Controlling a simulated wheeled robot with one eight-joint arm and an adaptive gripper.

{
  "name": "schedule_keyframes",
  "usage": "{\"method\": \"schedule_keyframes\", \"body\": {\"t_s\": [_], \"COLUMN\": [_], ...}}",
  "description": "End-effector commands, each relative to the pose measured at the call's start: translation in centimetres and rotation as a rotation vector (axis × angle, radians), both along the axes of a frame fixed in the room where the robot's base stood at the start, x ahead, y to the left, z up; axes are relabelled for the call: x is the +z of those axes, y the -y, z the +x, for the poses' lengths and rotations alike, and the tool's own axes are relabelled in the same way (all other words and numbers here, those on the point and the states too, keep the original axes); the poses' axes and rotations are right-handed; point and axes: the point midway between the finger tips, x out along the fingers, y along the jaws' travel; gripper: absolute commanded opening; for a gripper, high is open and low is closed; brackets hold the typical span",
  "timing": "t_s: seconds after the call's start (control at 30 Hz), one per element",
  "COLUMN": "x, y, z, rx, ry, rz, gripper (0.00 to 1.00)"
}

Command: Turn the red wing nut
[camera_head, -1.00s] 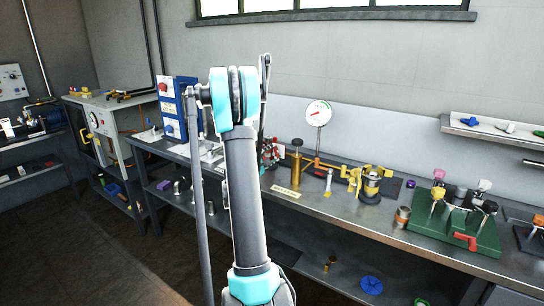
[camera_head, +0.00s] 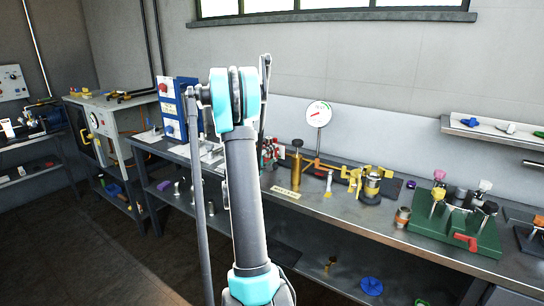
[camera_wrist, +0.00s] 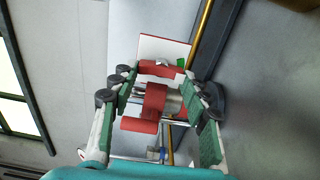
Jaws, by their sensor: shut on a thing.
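In the wrist view the red wing nut (camera_wrist: 155,98) sits between the two fingers of my gripper (camera_wrist: 158,94). It is a red piece on a metallic shaft. The fingers are closed in on it from left and right. Two more red parts show close by, one above it (camera_wrist: 162,68) and one below left (camera_wrist: 138,125); I cannot tell whether they belong to the same fitting. In the head view my arm hides the gripper and most of this spot; a red and white part (camera_head: 268,152) shows just right of the arm.
A steel bench (camera_head: 335,205) runs along the wall. On it stand a round dial gauge (camera_head: 318,114), a brass valve assembly (camera_head: 371,183) and a green block with several coloured knobs (camera_head: 455,225). A blue panel (camera_head: 179,108) stands left of my arm.

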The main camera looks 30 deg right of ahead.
Motion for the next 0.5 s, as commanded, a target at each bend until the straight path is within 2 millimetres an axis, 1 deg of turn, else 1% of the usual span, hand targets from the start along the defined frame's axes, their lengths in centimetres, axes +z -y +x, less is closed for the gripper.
{"method": "schedule_keyframes", "body": {"t_s": [0.03, 0.07, 0.2, 0.23, 0.5], "x": [-0.07, -0.07, -0.05, -0.05, -0.02], "y": [0.02, 0.02, 0.02, 0.02, -0.02], "z": [-0.13, -0.13, -0.1, -0.09, -0.05], "rx": [-0.002, -0.002, -0.002, -0.002, -0.001], "ry": [0.0, 0.0, 0.001, 0.0, -0.001], "rz": [0.002, 0.002, 0.001, 0.001, 0.0], "gripper": [0.17, 0.47, 0.65, 0.67, 0.67]}}
